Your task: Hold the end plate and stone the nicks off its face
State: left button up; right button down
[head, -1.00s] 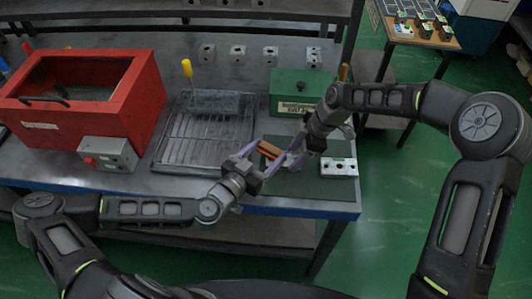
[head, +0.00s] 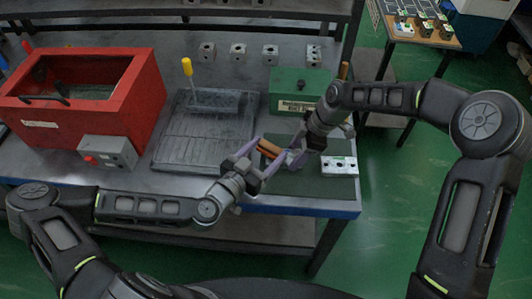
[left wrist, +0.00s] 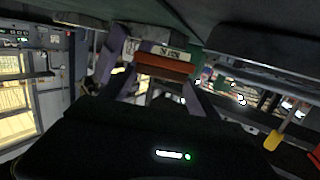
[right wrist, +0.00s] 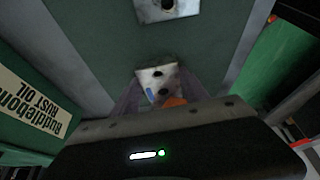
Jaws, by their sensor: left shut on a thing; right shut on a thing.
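The end plate is a pale metal block with dark holes and a small blue mark; it shows in the right wrist view (right wrist: 157,75) between the fingers of my right gripper (head: 290,150), which is shut on it. In the head view the fingers mostly hide it. My left gripper (head: 268,152) is shut on an orange-brown stone (head: 268,147), which also shows across its purple fingers in the left wrist view (left wrist: 165,66). The two grippers face each other closely above the green mat (head: 290,182). I cannot tell whether the stone touches the plate's face.
A similar holed block (head: 340,166) lies on the mat at right. Behind stands a green rust-oil tin (head: 296,90). A grey ribbed tray (head: 205,140), a yellow-handled tool (head: 187,68) and a red open-topped cabinet (head: 130,105) are to the left. The bench's blue front edge (head: 310,211) is close.

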pick_arm(q)
jog(key=shift+r, duration=2.85)
pick_arm(e)
jog(key=shift+c, duration=2.4)
grip_release()
jog(key=v, duration=1.2)
